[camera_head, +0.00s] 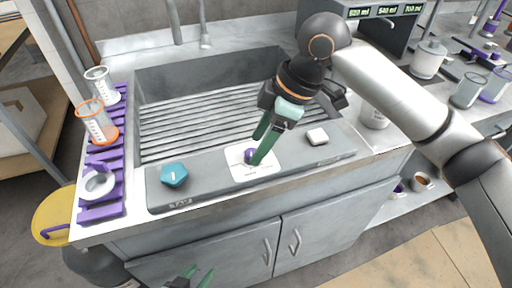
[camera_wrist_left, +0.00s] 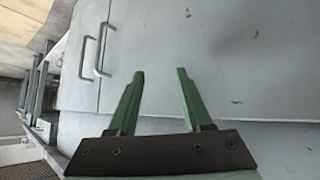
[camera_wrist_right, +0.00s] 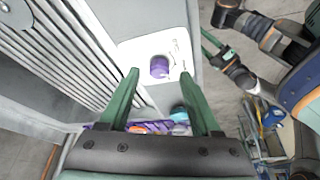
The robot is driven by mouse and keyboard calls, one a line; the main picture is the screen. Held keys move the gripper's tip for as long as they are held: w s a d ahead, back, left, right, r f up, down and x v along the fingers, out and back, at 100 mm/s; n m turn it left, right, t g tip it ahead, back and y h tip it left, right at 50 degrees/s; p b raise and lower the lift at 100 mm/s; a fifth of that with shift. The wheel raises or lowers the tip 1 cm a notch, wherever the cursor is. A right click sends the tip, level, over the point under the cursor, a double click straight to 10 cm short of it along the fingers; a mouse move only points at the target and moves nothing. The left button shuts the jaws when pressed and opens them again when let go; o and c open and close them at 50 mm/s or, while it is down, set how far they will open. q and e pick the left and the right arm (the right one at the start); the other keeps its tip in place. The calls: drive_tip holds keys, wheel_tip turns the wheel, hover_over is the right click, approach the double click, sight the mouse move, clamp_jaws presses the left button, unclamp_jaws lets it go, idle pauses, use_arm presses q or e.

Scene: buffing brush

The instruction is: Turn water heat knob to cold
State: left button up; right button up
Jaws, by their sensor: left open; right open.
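The purple knob (camera_head: 249,156) sits on a white marked plate (camera_head: 262,172) on the sink's grey front panel. In the right wrist view the purple knob (camera_wrist_right: 159,67) shows between my fingertips, on its white plate (camera_wrist_right: 135,49). My right gripper (camera_head: 259,150) is open with its green fingers pointing down at the knob. One finger partly covers the knob in the head view. I cannot tell whether the fingers touch it. My left gripper (camera_head: 192,276) is open and empty, low in front of the cabinet doors; it also shows in the left wrist view (camera_wrist_left: 160,72).
A teal knob-like piece (camera_head: 174,174) and a white block (camera_head: 317,136) sit on the same panel. A purple rack (camera_head: 113,182) with beakers stands left of the sink basin (camera_head: 205,90). A white jar (camera_head: 374,116) stands right of the sink. Cabinet handles (camera_head: 295,243) stick out below.

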drive_tip(key=shift+x, duration=1.05)
clamp_jaws()
